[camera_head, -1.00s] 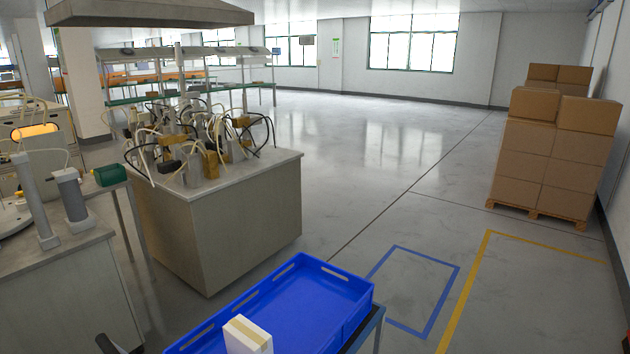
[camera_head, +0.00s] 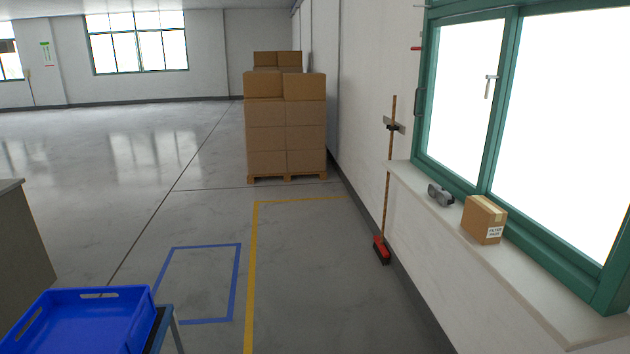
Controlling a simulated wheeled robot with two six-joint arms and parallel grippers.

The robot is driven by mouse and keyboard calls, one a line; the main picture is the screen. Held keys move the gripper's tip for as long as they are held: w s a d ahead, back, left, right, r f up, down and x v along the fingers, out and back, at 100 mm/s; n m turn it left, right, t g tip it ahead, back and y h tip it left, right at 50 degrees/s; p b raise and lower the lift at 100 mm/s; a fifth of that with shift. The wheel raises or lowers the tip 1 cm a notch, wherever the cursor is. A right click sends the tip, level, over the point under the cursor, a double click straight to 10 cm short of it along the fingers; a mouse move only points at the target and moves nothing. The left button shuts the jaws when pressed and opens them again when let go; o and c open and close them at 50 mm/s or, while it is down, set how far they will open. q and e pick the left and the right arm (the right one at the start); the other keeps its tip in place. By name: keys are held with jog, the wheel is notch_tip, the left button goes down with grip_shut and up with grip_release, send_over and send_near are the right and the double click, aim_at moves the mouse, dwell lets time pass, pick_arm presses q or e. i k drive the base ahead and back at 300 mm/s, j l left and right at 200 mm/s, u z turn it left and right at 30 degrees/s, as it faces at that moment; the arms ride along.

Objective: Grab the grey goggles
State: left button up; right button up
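The grey goggles (camera_head: 440,194) lie on the white window sill (camera_head: 512,270) at the right, in front of the green-framed window. They sit just left of and behind a small brown cardboard box (camera_head: 483,220) with a white label. Neither of my grippers shows in the head view now.
A blue crate (camera_head: 85,322) stands on a table at the lower left. Stacked cartons (camera_head: 285,130) stand on a pallet further back. The floor between crate and wall is clear.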

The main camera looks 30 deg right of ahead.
aim_at(444, 198)
jog(key=j+z, duration=0.15)
jog(key=z, duration=0.75)
jog(key=l+z, duration=0.15)
jog(key=z, duration=2.35)
jog(key=j+z, duration=0.6)
jog(key=z, duration=0.25)
jog(key=j+z, duration=0.4)
jog(key=k+j+z, duration=0.1)
jog(key=z, duration=0.35)
jog(key=k+j+z, duration=0.2)
jog(key=j+z, duration=0.2)
jog(key=k+j+z, duration=0.2)
jog(key=z, duration=0.2)
jog(key=k+j+z, duration=0.25)
jog(key=z, duration=0.15)
jog(key=k+j+z, duration=0.1)
jog(key=k+z, duration=0.3)
jog(key=k+j+u, duration=0.2)
jog(key=k+u, duration=0.15)
jog(key=k, duration=0.2)
jog(key=k+j+u, duration=0.3)
jog(key=k, duration=0.2)
